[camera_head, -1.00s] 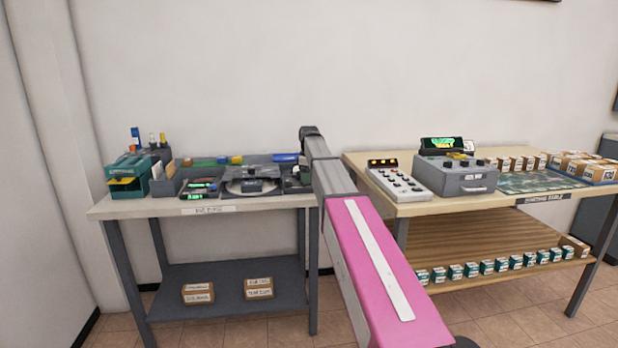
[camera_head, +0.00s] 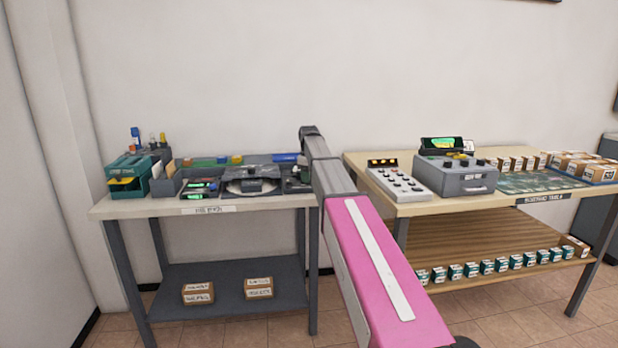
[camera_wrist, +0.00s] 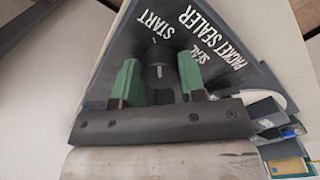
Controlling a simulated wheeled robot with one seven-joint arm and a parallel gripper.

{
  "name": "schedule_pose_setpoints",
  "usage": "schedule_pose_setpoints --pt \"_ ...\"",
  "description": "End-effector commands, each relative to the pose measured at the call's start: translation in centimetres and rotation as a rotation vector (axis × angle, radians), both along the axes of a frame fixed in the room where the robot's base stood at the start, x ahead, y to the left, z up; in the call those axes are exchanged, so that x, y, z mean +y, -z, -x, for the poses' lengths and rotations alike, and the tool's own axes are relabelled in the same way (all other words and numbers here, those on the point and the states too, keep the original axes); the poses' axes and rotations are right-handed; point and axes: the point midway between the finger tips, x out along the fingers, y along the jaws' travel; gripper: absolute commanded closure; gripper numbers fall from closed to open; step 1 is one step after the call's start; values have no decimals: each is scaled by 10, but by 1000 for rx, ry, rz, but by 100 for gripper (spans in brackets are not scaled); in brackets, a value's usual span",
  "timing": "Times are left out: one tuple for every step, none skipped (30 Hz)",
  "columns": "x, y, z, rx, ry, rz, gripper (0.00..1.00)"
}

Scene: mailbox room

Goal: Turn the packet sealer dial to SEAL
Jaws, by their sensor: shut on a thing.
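The packet sealer (camera_wrist: 108,59) fills much of the wrist view, a dark panel with white lettering reading START, SEAL and PACKET SEALER. Its round black dial (camera_wrist: 159,77) sits between the two green fingers of my gripper (camera_wrist: 158,63). My gripper is shut on the dial. A small pale mark shows on the dial, but I cannot tell which label it points to. In the head view my pink and grey arm reaches toward the two tables, and my gripper is not visible there. I cannot make out the sealer's dial in that view.
The left table (camera_head: 120,207) holds a green box (camera_head: 128,170), trays and a round-topped device (camera_head: 248,184). The right table (camera_head: 420,209) holds a grey machine (camera_head: 455,180), a white button panel (camera_head: 398,184) and cartons. Small bins (camera_wrist: 275,135) lie beside the sealer.

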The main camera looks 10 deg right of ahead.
Motion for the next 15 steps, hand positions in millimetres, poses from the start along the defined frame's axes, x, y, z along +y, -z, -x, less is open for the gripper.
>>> schedule_pose_setpoints --pt "0 0 0 0 40 1 86" --pt "0 0 0 -1 68 1 86" --pt "0 0 0 -1 105 1 86" --pt "0 0 0 -1 133 1 86" --pt "0 0 0 0 162 1 86" --pt "0 0 0 -1 200 1 86" --pt "0 0 0 0 229 1 86" --pt "0 0 0 -1 258 1 86" --pt "0 0 0 0 295 1 86" --pt "0 0 0 -1 324 1 86" --pt "1 0 0 0 353 1 86" --pt "1 0 0 -1 390 1 86" --pt "1 0 0 0 419 1 86" --pt "1 0 0 -1 447 1 86" --pt "1 0 0 0 485 1 86"
